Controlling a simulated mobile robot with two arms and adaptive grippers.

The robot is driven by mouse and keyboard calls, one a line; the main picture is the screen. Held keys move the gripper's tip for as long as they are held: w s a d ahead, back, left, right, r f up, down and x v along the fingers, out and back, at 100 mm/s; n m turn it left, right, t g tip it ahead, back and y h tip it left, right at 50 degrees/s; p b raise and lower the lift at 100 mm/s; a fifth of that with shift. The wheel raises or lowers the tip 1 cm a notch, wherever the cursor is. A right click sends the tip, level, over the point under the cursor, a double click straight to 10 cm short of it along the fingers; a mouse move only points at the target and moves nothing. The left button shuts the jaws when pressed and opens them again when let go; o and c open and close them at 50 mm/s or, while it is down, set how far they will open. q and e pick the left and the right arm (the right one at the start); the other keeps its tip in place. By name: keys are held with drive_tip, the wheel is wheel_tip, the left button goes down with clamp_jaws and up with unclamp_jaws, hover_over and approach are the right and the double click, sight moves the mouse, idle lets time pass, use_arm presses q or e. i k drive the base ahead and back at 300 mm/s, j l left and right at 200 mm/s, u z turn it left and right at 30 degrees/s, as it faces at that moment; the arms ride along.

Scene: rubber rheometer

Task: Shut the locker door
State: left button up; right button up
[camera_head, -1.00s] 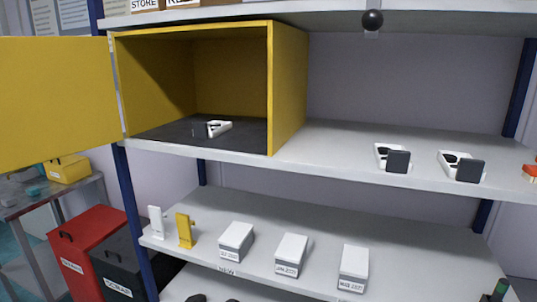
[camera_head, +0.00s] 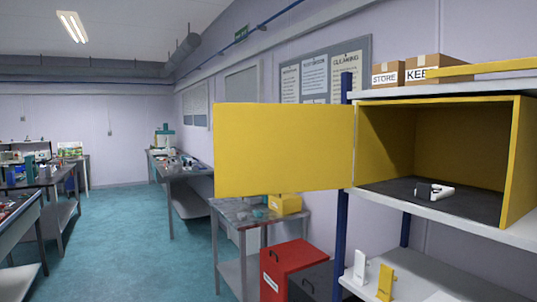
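The yellow locker (camera_head: 436,140) stands on a shelf at the right of the head view, with its front open. Its yellow door (camera_head: 283,149) is swung wide open to the left, hinged at the locker's left edge beside the blue post. A small white item with dark parts (camera_head: 434,191) lies on the dark floor inside the locker. Neither of my grippers shows in the view.
The shelf unit (camera_head: 470,222) carries boxes marked STORE and KEEP (camera_head: 428,68) on top. Below the door are a small grey table (camera_head: 243,214) with a yellow box (camera_head: 285,203), a red bin (camera_head: 290,270) and a dark bin. Benches stand farther left; the teal floor (camera_head: 130,245) between is clear.

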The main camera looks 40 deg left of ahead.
sight(260, 149)
drive_tip(key=k+z, duration=0.4)
drive_tip(key=k+l+z, duration=0.25)
drive_tip(key=k+z, duration=0.2)
drive_tip(key=i+j+z, duration=0.1)
drive_tip(key=j+z, duration=0.3)
drive_tip(key=j, duration=0.4)
drive_tip(key=j+z, duration=0.4)
drive_tip(key=j, duration=0.4)
drive_tip(key=k+j, duration=0.1)
drive_tip(key=j, duration=1.6)
drive_tip(key=k+j, duration=0.15)
drive_tip(key=j, duration=0.65)
drive_tip(key=k+j, duration=0.1)
drive_tip(key=j, duration=1.6)
drive_tip(key=z, duration=0.55)
drive_tip(key=k, duration=0.05)
